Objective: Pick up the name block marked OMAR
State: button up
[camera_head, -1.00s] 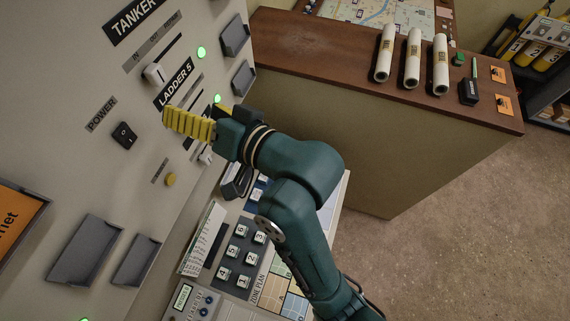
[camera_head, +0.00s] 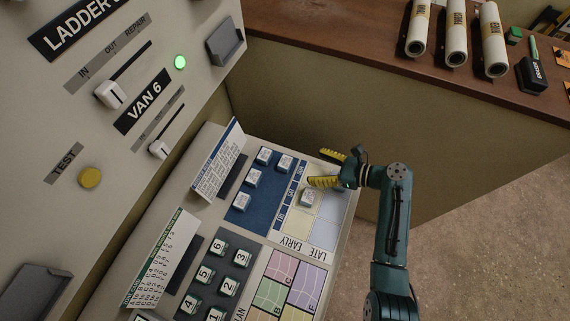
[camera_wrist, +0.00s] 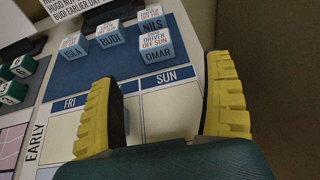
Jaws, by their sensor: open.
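The OMAR block (camera_wrist: 161,54) is a small blue-and-white cube whose top reads "driver off Sun". It sits on the blue panel, nearest my gripper of the blocks there. In the head view I take it to be the upper-right block on the panel (camera_head: 284,163), too small to read. My gripper (camera_wrist: 165,80) is open and empty. Its ridged yellow fingers lie to either side of OMAR's line but short of the block, with a gap to it. In the head view my gripper (camera_head: 316,167) is over the right edge of the console.
The BUDI block (camera_wrist: 110,36), ISLA block (camera_wrist: 73,48) and NILS block (camera_wrist: 151,24) sit close to OMAR. Another block (camera_head: 310,196) stands on the pale EARLY/LATE grid (camera_head: 326,234), near the lower finger. An upright card (camera_head: 217,160) stands left of the panel.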

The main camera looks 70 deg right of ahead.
aim_at(289, 163)
jog(key=x, duration=0.4)
jog(key=shift+w+f+b, duration=0.1)
jog(key=shift+w+b, duration=0.1)
jog(key=shift+b, duration=0.1)
jog(key=x, duration=0.1)
jog(key=b+x, duration=0.1)
jog(key=x, duration=0.3)
jog(key=shift+a, duration=0.4)
jog(key=shift+w+d, duration=0.1)
jog(key=shift+w, duration=0.1)
jog(key=c, duration=1.2)
